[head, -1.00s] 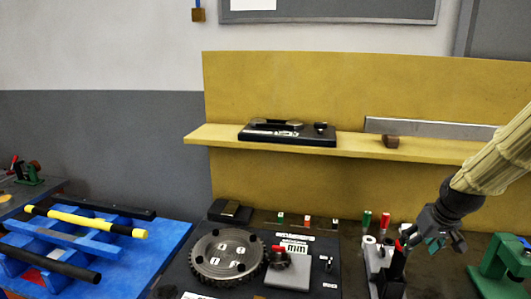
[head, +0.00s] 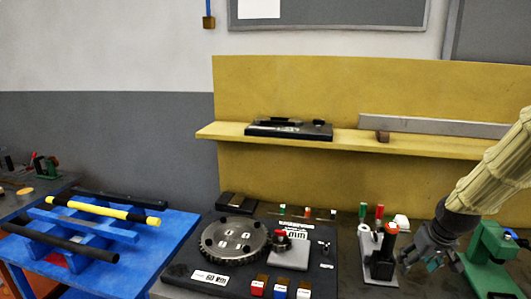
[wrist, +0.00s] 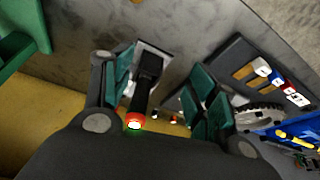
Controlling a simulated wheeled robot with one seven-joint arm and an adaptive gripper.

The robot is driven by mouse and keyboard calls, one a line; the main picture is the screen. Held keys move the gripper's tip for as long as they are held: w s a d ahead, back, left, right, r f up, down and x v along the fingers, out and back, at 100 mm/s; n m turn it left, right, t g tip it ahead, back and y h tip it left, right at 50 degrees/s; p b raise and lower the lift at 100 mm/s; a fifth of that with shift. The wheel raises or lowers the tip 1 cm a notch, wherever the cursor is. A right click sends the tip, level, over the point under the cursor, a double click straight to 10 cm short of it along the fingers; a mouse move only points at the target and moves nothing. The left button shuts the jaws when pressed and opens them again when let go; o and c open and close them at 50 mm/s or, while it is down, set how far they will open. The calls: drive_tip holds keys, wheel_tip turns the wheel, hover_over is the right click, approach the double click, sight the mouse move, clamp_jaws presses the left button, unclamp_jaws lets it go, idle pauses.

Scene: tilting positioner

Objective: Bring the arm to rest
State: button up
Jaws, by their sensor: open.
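My arm comes in from the right in the head view, in a ribbed tan sleeve. My gripper (head: 420,266) hangs beside a small grey-and-black stand (head: 380,250) with a red-topped part, on the dark bench. In the wrist view, my gripper (wrist: 165,95) has its two teal-padded fingers spread apart with nothing held between them. The black post of the stand (wrist: 148,75), with a glowing red-orange end, shows between the fingers in that view. Whether a finger touches the stand I cannot tell.
A green fixture (head: 490,248) stands close right of my gripper. Left are a black board with a toothed disc (head: 233,243) and a blue rack (head: 85,232) holding bars. A yellow shelf (head: 350,140) runs behind, above the bench.

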drive_tip(key=shift+g, duration=0.5)
drive_tip(key=s+a+f, duration=0.1)
drive_tip(key=a+f, duration=0.1)
drive_tip(key=f, duration=0.3)
drive_tip(key=s+a+f+b, duration=0.1)
drive_tip(key=s+a+f, duration=0.1)
drive_tip(key=f, duration=0.3)
drive_tip(key=s+a+f, duration=0.2)
drive_tip(key=f, duration=0.3)
drive_tip(key=shift+s+f, duration=0.25)
drive_tip(key=shift+f, duration=0.1)
drive_tip(key=s+a+f+g+b, duration=0.1)
drive_tip(key=s+a+f, duration=0.3)
drive_tip(key=s+f, duration=0.5)
drive_tip(key=s+a+f+g+b, duration=0.1)
drive_tip(key=s+a+f, duration=0.3)
drive_tip(key=s+f, duration=0.5)
drive_tip(key=s+a+f+g+b, duration=0.1)
drive_tip(key=s+a+f, duration=0.3)
drive_tip(key=s+f, duration=0.5)
drive_tip(key=s, duration=0.2)
drive_tip(key=shift+s+a, duration=0.15)
drive_tip(key=shift+s, duration=0.25)
